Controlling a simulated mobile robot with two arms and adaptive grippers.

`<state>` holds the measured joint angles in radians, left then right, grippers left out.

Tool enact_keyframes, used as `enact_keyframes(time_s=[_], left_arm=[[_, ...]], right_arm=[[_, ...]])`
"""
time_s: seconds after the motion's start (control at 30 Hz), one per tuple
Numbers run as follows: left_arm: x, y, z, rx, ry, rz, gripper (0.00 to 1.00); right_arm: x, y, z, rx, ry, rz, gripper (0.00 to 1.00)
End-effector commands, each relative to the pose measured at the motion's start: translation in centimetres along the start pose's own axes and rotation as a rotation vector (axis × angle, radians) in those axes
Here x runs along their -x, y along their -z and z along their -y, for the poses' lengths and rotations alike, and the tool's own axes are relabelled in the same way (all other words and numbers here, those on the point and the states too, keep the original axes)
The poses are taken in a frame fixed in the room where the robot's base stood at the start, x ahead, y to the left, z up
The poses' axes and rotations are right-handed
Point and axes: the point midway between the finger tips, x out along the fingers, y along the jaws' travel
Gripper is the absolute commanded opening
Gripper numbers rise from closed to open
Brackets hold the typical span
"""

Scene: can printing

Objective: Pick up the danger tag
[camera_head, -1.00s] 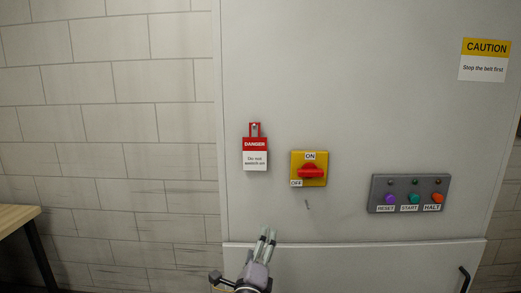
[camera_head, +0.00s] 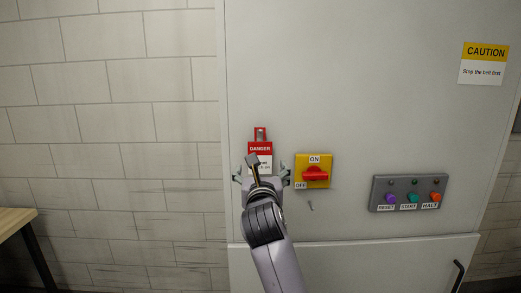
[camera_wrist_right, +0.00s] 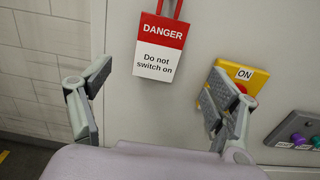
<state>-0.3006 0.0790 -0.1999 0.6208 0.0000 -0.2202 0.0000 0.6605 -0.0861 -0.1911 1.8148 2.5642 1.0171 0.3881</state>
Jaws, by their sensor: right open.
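The danger tag (camera_head: 260,148) is a red and white plate that hangs by its red loop on the grey cabinet front. It also shows in the right wrist view (camera_wrist_right: 160,46), hanging slightly tilted there. My right gripper (camera_head: 262,175) is in front of the tag's lower part and hides some of its white half. In the right wrist view its two fingers (camera_wrist_right: 150,98) are spread wide, one on each side of the tag and lower in the picture. Nothing is between the fingertips. My left gripper is not in view.
A yellow switch with a red handle (camera_head: 315,173) is close to the right of the tag, near the right finger. A grey button panel (camera_head: 410,193) is further right. A caution sign (camera_head: 484,64) is at the upper right. A table edge (camera_head: 16,220) is at the far left.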

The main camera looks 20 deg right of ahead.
Motion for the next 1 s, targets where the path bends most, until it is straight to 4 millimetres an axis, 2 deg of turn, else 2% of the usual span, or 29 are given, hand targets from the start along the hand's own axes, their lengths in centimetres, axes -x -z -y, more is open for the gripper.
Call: enact_keyframes(time_s=[0.03, 0.13, 0.43, 0.63, 0.7, 0.83, 1.0], left_arm=[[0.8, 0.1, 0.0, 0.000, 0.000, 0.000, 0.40], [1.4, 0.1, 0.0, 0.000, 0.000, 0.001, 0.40], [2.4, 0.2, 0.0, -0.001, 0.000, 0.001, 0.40], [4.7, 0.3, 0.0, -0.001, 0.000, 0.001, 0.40], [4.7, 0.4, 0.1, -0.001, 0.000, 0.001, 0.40], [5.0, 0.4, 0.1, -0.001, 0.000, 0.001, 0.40], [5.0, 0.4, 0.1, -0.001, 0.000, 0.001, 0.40]], right_arm=[[-1.0, -0.5, 0.0, 0.004, 0.001, -0.001, 0.82], [-2.5, -0.3, 0.0, 0.004, 0.001, -0.001, 0.82], [-4.5, -0.4, 0.0, 0.002, 0.000, 0.001, 0.82], [-7.1, -1.2, 0.1, 0.004, 0.001, 0.000, 0.82], [-8.0, -0.9, 0.1, 0.003, 0.001, 0.001, 0.82], [-8.9, -0.7, 0.1, 0.002, 0.001, 0.001, 0.82], [-9.1, -0.5, 0.0, 0.001, 0.000, 0.001, 0.82]])
